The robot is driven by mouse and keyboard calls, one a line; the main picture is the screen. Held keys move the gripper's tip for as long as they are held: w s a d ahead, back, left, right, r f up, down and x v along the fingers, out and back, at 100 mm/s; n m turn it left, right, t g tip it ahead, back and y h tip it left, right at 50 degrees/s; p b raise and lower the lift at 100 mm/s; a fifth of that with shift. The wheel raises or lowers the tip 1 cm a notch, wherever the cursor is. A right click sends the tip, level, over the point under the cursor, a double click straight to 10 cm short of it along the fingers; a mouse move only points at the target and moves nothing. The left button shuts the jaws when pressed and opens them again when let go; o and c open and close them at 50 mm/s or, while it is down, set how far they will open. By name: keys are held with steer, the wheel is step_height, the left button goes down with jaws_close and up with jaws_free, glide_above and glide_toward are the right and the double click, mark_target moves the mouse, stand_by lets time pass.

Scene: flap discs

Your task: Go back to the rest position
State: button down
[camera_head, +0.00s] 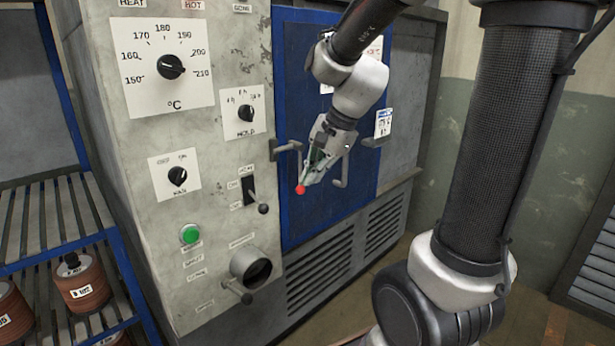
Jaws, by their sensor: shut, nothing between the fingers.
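My gripper (302,186) hangs in front of the blue oven door (300,110), pointing down and to the left. Its fingers are shut with nothing between them, and a red spot shows at the tip. It is to the right of the control panel (205,110) and close to the door latch (283,149). I cannot tell whether it touches the door or the handle (342,170). The door looks shut. My arm comes in from the upper right.
The panel carries a temperature dial (170,66), smaller knobs, a lever switch (249,190), a green button (190,234) and a protruding round port (250,268). At left, a blue-framed rack (55,215) holds brown disc stacks (82,285). A grey louvred unit (597,265) stands at right.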

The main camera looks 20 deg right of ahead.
stand_by(0.4)
steer(key=s+d+r+n+h, duration=0.1)
steer(key=s+d+r+n, duration=0.1)
steer(key=s+n, duration=0.5)
steer(key=s+d+r+n+h, duration=0.2)
steer(key=s+d+n, duration=0.2)
steer(key=s+n, duration=0.3)
steer(key=s, duration=0.3)
steer(key=shift+s+r+t, duration=0.2)
steer(key=shift+t, duration=0.1)
